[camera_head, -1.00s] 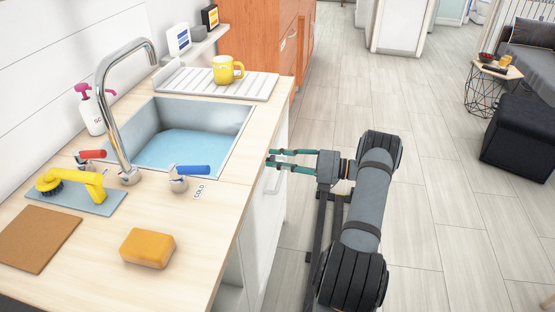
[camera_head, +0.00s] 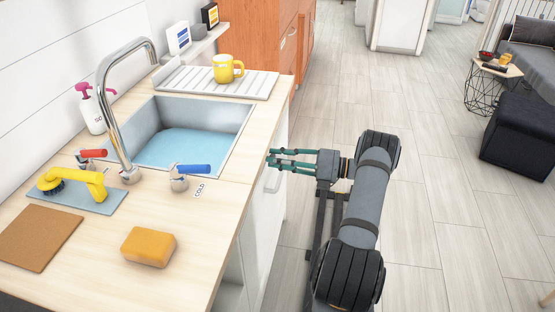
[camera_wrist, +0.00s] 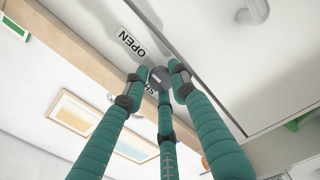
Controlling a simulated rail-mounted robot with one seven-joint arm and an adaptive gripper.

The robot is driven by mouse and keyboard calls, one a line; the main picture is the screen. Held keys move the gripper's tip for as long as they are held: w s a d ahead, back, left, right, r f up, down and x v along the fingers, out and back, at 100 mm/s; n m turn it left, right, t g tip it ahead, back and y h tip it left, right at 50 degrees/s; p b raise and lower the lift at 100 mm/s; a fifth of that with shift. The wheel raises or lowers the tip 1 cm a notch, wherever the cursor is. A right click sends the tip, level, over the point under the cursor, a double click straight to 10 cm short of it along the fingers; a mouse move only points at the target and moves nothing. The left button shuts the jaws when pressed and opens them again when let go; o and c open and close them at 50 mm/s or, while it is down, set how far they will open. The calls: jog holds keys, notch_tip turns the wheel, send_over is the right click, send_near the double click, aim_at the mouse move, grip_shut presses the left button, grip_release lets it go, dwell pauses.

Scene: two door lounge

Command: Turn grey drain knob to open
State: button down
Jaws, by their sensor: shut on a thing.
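The grey drain knob (camera_wrist: 158,76) is on the white cabinet front, seen close in the wrist view. My gripper (camera_wrist: 156,83) has teal fingers closed around the knob, one on each side and one in the middle. An "OPEN" label (camera_wrist: 132,43) is on the panel just above and left of the knob. A second label beside the knob is mostly hidden by the fingers. In the head view my gripper (camera_head: 271,159) reaches the cabinet front below the counter edge, and the knob cannot be made out. The sink (camera_head: 190,135) holds blue water.
The counter (camera_head: 200,240) carries a tap (camera_head: 112,110), a blue cold handle (camera_head: 193,169), a red handle (camera_head: 93,153), a yellow brush (camera_head: 75,181), an orange sponge (camera_head: 148,247) and a yellow mug (camera_head: 225,70). A cabinet handle (camera_head: 272,180) is close to my fingers.

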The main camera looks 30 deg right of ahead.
jog(key=shift+d+r, duration=0.15)
jog(key=shift+d, duration=0.1)
jog(key=c, duration=1.6)
grip_release()
jog(key=shift+w, duration=0.1)
jog(key=shift+o, duration=0.6)
jog(key=shift+a, duration=0.15)
jog(key=shift+f, duration=0.2)
jog(key=v, duration=1.2)
jog(key=shift+a, duration=0.1)
jog(key=x, duration=1.2)
jog(key=shift+n, duration=0.3)
